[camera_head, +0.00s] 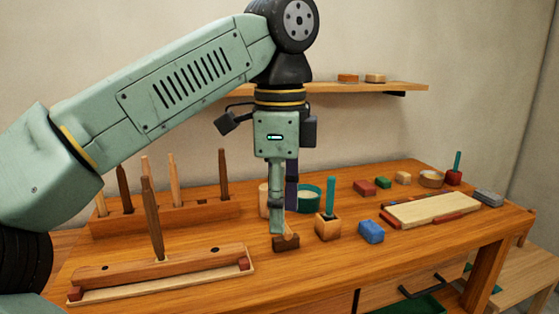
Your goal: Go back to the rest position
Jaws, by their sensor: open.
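My gripper (284,222) hangs down from my arm over the middle of the workbench (340,262), to the left of the wooden block with a teal peg (328,222). Its fingers are apart, one pale green in front and one dark blue behind. I see nothing held between them. A small brown piece (286,243) shows right at the front fingertip; I cannot tell whether they touch. My arm reaches in from the left and hides part of the wall and shelf.
A slotted wooden rack (165,216) with upright sticks stands at the left, behind a long wooden bar (160,273) with one dark stick. A blue block (371,232), a pale board (433,209) and several small blocks lie to the right. A shelf (345,88) is above.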

